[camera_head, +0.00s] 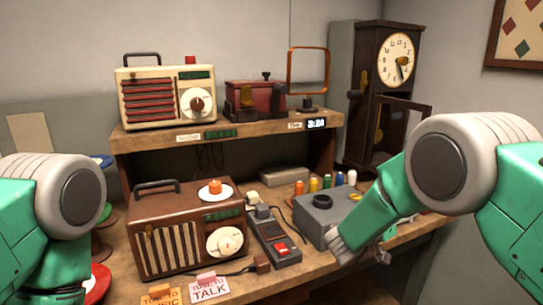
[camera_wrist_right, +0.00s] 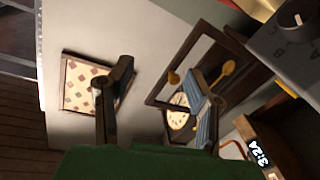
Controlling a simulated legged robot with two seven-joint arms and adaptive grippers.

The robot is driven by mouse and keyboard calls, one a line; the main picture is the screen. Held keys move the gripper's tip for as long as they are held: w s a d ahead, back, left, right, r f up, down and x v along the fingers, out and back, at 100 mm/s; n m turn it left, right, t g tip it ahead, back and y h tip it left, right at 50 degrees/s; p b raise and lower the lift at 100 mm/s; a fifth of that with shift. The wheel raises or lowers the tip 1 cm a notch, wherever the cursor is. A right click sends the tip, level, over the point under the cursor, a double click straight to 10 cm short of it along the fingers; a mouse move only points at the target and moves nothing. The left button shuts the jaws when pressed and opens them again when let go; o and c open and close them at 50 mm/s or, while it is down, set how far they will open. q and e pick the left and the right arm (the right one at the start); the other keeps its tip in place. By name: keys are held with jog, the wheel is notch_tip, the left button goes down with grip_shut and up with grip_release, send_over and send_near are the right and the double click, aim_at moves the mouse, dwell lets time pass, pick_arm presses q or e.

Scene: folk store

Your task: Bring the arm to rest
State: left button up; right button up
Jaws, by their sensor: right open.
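My right arm (camera_head: 447,165) comes in from the right and reaches down to the front right of the bench. Its right gripper (camera_head: 378,253) is beside the grey box (camera_head: 312,227), near the bench's front edge; I cannot tell whether they touch. In the right wrist view the fingers of the right gripper (camera_wrist_right: 160,75) are spread apart with nothing between them. My left arm (camera_head: 70,195) is bent at the left edge, and its gripper is out of view.
A brown radio (camera_head: 187,230) and a dark device (camera_head: 273,240) stand on the bench. A cream radio (camera_head: 166,92) stands on the shelf (camera_head: 230,142). A clock cabinet (camera_head: 383,80) stands behind the right arm. The wall picture (camera_wrist_right: 88,88) shows in the wrist view.

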jog(key=s+a+f+n+g+y+b, duration=0.1)
jog(key=s+f+n+y, duration=0.35)
jog(key=s+f, duration=0.6)
jog(key=s+f+n+y+b, duration=0.1)
jog(key=s+f+n+y, duration=0.2)
jog(key=s+f+y, duration=0.75)
jog(key=s+a+f+g, duration=0.1)
jog(key=s+f+g, duration=0.2)
jog(key=s, duration=0.5)
jog(key=s+a+f+g, duration=0.1)
jog(key=s+f+g, duration=0.1)
jog(key=s, duration=0.7)
jog(key=s+a+f+n+g, duration=0.1)
jog(key=s+f+g, duration=0.2)
jog(key=s, duration=0.6)
jog(key=shift+a+f+g, duration=0.3)
jog(key=shift+f, duration=0.35)
